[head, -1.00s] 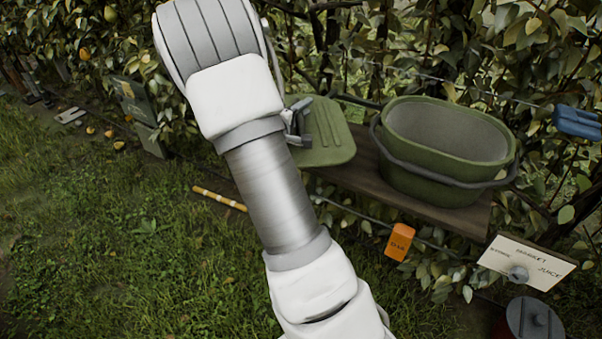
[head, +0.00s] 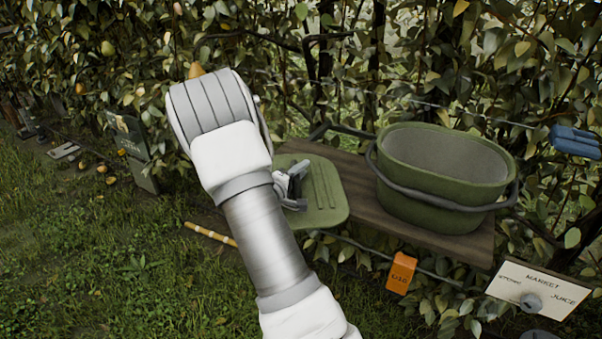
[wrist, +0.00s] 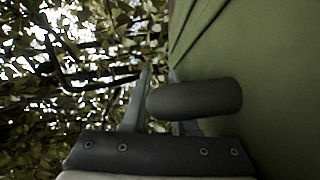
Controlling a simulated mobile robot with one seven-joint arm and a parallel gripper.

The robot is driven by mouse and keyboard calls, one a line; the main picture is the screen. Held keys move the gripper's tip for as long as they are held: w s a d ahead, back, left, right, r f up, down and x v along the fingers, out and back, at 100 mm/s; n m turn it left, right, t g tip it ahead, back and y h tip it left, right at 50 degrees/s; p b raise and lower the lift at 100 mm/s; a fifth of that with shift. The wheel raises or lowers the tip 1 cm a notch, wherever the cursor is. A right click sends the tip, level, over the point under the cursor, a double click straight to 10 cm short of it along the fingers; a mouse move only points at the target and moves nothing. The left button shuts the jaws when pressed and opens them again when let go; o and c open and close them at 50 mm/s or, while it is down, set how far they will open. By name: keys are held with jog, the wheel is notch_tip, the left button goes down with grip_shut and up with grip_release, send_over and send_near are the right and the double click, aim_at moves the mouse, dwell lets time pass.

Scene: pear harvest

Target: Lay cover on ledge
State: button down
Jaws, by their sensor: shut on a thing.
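The cover is a flat green lid with raised ribs (head: 325,200). In the head view it is at the left end of the wooden ledge (head: 420,233), beside the green tub. I cannot tell whether it rests on the ledge or is just above it. My gripper (head: 291,186) is at the cover's top, partly hidden behind my arm. In the wrist view the fingers (wrist: 160,95) are shut around the cover's dark round handle (wrist: 205,97), with the green cover surface (wrist: 270,80) filling the right side.
The open green tub (head: 440,175) with a dark handle band stands on the ledge, right of the cover. An orange tag (head: 400,272) and a market/juice sign (head: 535,288) are below. A blue object (head: 575,142) hangs at right. Leafy hedge stands behind.

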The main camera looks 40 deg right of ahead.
jog(key=shift+f, duration=0.1)
jog(key=c, duration=0.7)
grip_release()
